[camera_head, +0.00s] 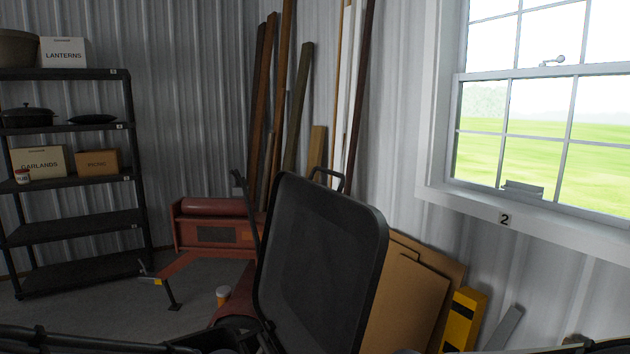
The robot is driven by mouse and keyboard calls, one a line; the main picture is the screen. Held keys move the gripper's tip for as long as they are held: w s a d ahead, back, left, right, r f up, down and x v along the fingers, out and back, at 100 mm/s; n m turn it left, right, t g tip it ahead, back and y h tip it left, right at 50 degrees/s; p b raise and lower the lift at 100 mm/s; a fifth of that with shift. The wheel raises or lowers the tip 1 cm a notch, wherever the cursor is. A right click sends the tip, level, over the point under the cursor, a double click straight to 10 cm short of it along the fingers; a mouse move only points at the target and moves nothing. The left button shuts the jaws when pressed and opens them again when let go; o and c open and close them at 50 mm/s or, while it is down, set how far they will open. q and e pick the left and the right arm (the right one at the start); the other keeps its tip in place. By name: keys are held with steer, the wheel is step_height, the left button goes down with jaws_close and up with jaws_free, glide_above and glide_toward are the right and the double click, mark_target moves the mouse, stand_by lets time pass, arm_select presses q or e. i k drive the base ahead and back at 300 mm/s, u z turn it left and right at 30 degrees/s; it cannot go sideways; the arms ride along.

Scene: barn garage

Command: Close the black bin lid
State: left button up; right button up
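The black bin lid (320,265) stands open near the middle of the view, raised steeply and tilted, with its broad panel facing me. A dark handle bar shows just behind its top edge. The bin's body is mostly out of view below the lid. Dark parts run along the bottom edge at the left and at the far right; I cannot tell whether they belong to the bin or to my arms. Neither gripper's fingers can be made out, and nothing is seen touching the lid.
A black shelf rack (75,205) with boxes and pots stands at the left. A red bench-like machine (213,225) is behind the lid. Cardboard sheets (405,300) and a yellow-black block (463,318) lean by the right wall, below the window. Grey floor is open at left.

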mark_target(324, 249)
steer(key=u, duration=1.3)
steer(key=k, duration=1.25)
steer(key=z, duration=1.45)
steer(key=i, duration=1)
